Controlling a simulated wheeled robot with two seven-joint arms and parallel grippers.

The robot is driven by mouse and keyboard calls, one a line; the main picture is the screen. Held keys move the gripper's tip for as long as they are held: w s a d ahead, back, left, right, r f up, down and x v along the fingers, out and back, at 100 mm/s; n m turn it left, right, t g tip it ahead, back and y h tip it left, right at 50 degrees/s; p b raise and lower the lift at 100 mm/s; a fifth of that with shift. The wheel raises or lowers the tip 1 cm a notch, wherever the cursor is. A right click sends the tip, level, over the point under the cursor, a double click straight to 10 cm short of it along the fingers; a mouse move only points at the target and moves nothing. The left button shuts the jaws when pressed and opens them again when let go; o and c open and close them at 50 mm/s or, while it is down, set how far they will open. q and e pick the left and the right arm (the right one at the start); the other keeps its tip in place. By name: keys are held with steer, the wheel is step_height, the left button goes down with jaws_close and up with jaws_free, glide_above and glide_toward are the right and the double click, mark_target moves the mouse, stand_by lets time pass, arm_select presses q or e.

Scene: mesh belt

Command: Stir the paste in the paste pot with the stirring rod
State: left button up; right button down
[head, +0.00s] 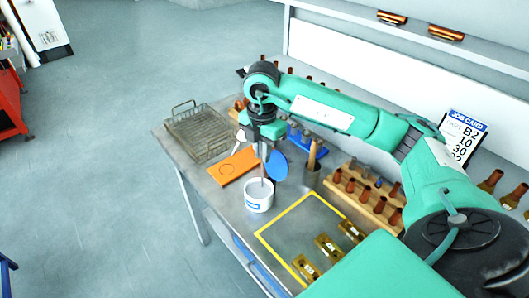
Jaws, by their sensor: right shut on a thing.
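The paste pot (258,197), a white tub with a blue label, stands on the grey metal table in front of the orange plate. The thin grey stirring rod (263,168) hangs down with its lower end inside the pot's mouth. My right gripper (263,150) is shut on the rod above the pot and points down. Its fingertips are small and partly hard to make out. The paste surface inside the pot is pale and only partly seen. My left gripper is not in view.
A wire basket (199,135) stands at the table's left corner. An orange plate (234,166) lies behind the pot. A wooden rack (368,193) is farther right.

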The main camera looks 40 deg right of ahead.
steer(key=shift+w+a, duration=0.3)
steer(key=shift+w, duration=0.2)
steer(key=shift+s, duration=0.15)
step_height(320, 180, up, 7)
steer(key=s+a+p, duration=0.1)
steer(key=p, duration=0.3)
steer(key=shift+s+p, duration=0.2)
steer(key=shift+p, duration=0.2)
stand_by(0.4)
stand_by(0.4)
